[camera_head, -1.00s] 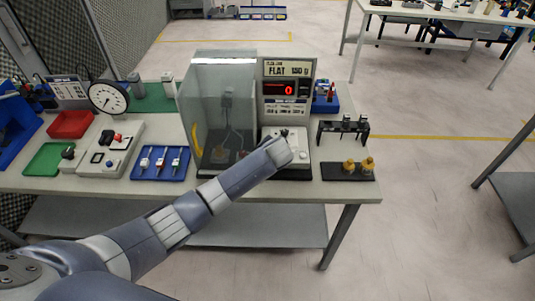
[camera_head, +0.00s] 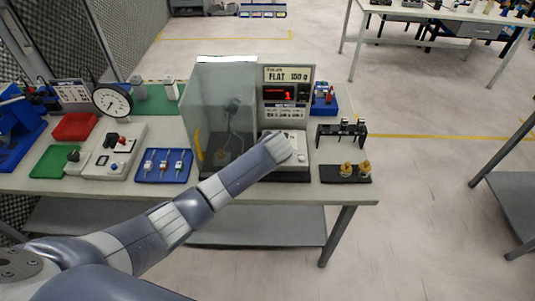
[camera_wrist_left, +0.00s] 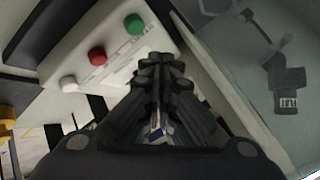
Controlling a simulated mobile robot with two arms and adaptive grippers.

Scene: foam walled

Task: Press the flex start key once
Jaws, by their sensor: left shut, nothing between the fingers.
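The flex tester (camera_head: 288,92) has a clear-walled chamber on its left, a "FLAT 150 g" sign and a red display (camera_head: 280,95) reading 1. Its white key panel (camera_head: 302,146) sits low in front. In the left wrist view the panel carries a green key (camera_wrist_left: 134,24), a red key (camera_wrist_left: 97,56) and a white key (camera_wrist_left: 68,83); I cannot read which is labelled start. My left gripper (camera_wrist_left: 162,66) is shut and empty, its tips nearest the green key in that view. I cannot tell whether they touch the panel. In the head view my wrist hides the fingers.
The clear chamber (camera_head: 219,115) stands close beside my left wrist. A blue tray (camera_head: 146,178) with several small parts lies left. A black rack (camera_head: 327,130) and a black block with brass pieces (camera_head: 335,176) stand right. A dial gauge (camera_head: 113,102) stands farther left.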

